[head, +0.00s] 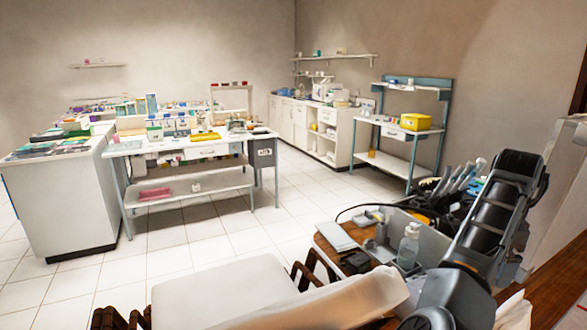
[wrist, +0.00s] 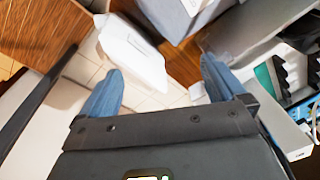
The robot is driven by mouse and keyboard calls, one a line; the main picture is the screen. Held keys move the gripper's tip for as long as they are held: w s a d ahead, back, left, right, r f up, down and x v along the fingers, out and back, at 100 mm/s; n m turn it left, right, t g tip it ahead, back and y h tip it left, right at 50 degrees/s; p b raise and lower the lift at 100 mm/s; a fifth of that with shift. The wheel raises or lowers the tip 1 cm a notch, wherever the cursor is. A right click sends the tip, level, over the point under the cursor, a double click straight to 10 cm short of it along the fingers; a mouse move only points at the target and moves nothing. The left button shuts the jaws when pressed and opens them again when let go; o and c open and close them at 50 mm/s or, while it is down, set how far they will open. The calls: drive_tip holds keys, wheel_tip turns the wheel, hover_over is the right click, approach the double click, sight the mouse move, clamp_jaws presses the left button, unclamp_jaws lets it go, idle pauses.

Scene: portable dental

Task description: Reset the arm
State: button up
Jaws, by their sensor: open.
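My gripper (wrist: 160,85) shows in the wrist view, its two bluish fingers spread wide apart. I see nothing held between them; tiled floor and a white object (wrist: 133,50) lie in the background beyond the fingers. In the head view my dark grey and black arm (head: 492,215) stands bent at the lower right, close to the dental equipment. The gripper itself cannot be made out in the head view.
In the head view, a clear bottle (head: 409,246) and a row of dental handpieces (head: 462,177) are beside my arm. A pale reclining chair (head: 225,290) fills the lower front. White tiled floor is open toward the worktable (head: 185,147) and the yellow box (head: 416,122).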

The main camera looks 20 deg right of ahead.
sight(506, 319)
drive_tip(key=s+d+f+n+h, duration=0.1)
drive_tip(key=s+f+n+h, duration=0.1)
drive_tip(key=s+d+f+n+t+h, duration=0.1)
drive_tip(key=s+f+n+h, duration=0.1)
drive_tip(key=f+n+h, duration=0.1)
drive_tip(key=s+d+f+n+h, duration=0.1)
drive_tip(key=s+f+n+h, duration=0.1)
drive_tip(key=shift+s+f+n+h, duration=0.1)
drive_tip(key=shift+f+n+h, duration=0.15)
drive_tip(key=shift+n+h, duration=0.05)
drive_tip(key=a+n+t, duration=0.1)
drive_tip(key=s+a+f+n+t+h, duration=0.1)
drive_tip(key=a+n, duration=0.1)
drive_tip(key=a+f+n+t, duration=0.1)
drive_tip(key=a+n, duration=0.1)
drive_tip(key=shift+s+f+t, duration=0.15)
drive_tip(key=shift+s+t, duration=0.15)
drive_tip(key=shift+t, duration=0.1)
drive_tip(key=s+a+n+t+y, duration=0.4)
drive_tip(key=s+a+n, duration=0.25)
drive_tip(key=a, duration=0.65)
drive_tip(key=s+a+n+t+y, duration=0.4)
drive_tip(key=s+a, duration=0.3)
drive_tip(key=a, duration=0.7)
drive_tip(key=s+a+r+n+t+y, duration=0.1)
drive_tip(key=s+a+r+y, duration=0.1)
drive_tip(key=s+a+r, duration=0.5)
drive_tip(key=shift+s+a+r+t, duration=0.3)
drive_tip(key=shift+s+a+r, duration=0.1)
drive_tip(key=shift+s+a, duration=0.7)
